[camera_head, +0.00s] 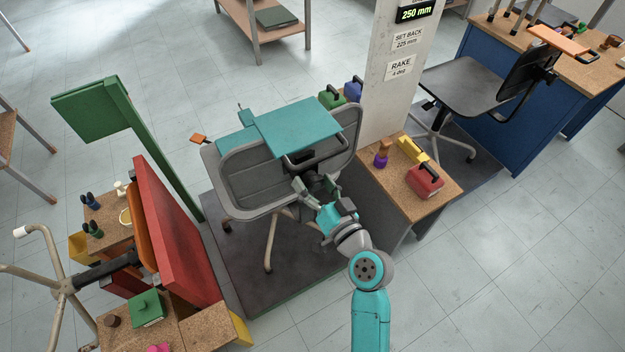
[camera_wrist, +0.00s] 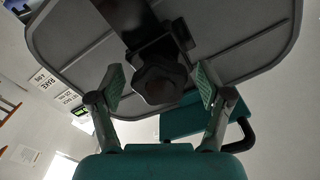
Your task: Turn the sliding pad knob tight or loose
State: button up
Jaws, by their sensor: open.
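The black lobed knob (camera_wrist: 160,80) sits on a dark bracket (camera_wrist: 148,32) against a grey ribbed shell (camera_wrist: 225,50) in the wrist view. My gripper (camera_wrist: 161,86) is open, with one green-padded finger on each side of the knob. I see gaps between the pads and the knob. In the head view my gripper (camera_head: 318,187) is at the near side of the grey chair shell (camera_head: 258,180), below the teal panel (camera_head: 298,128). The knob is a small dark shape there, mostly hidden by the fingers.
The chair stands on a dark platform (camera_head: 240,262). A cork-topped bench (camera_head: 405,200) with a red block (camera_head: 425,180) is close on the right. A red panel (camera_head: 172,232) and green post (camera_head: 150,135) stand left. A grey post (camera_head: 395,105) rises behind.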

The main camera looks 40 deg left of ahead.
grip_shut()
jog(key=n, duration=0.6)
jog(key=shift+n, duration=1)
jog(key=n, duration=0.8)
